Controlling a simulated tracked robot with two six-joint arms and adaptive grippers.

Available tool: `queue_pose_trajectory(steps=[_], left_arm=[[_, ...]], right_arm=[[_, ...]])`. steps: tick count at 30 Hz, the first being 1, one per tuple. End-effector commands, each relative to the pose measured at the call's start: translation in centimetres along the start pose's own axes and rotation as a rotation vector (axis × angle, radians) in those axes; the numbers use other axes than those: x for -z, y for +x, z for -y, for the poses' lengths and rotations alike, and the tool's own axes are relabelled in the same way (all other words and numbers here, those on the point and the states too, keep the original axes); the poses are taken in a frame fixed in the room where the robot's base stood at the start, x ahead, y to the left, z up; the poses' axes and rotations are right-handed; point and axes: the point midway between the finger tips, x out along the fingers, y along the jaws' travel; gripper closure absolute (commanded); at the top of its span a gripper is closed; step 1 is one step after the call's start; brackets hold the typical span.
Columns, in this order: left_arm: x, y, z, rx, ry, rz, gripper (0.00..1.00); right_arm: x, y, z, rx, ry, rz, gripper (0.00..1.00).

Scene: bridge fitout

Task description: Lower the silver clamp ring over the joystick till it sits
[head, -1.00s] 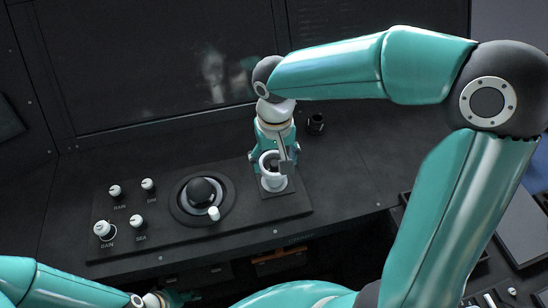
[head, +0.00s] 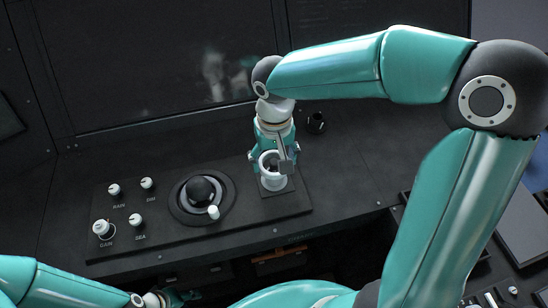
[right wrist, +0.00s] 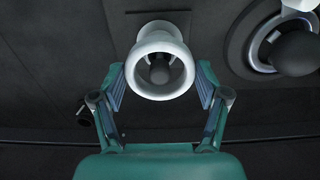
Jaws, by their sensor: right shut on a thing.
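The silver clamp ring (head: 262,164) looks pale, almost white. My right gripper (right wrist: 160,88) is shut on it, one finger at each side. In the right wrist view the ring (right wrist: 137,78) surrounds a dark round-topped post, the joystick (right wrist: 160,70). A pale collar (head: 273,184) shows just below the ring on the square panel; I cannot tell whether ring and collar touch. In the head view the right gripper (head: 272,158) covers part of the ring and most of the joystick. My left gripper (head: 165,298) is at the bottom left edge, mostly cut off, its fingers unclear.
A black trackball (head: 200,189) in a round bezel, with a small white knob (head: 213,212), sits left of the joystick. Several white knobs (head: 103,228) stand further left. A small black cup-like part (head: 316,122) is behind right. The console front edge lies close below.

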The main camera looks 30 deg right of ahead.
Motion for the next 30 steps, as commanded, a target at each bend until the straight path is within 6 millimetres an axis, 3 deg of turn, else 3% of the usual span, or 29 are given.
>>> queue_pose_trajectory(steps=[12,30], left_arm=[[0.0,1.8,0.7,0.000,0.000,0.000,0.60],[0.0,1.9,0.7,0.000,0.000,0.000,0.60]], right_arm=[[0.0,2.3,0.0,0.000,0.000,0.001,0.63],[0.0,2.4,0.0,0.000,0.000,0.000,0.63]])
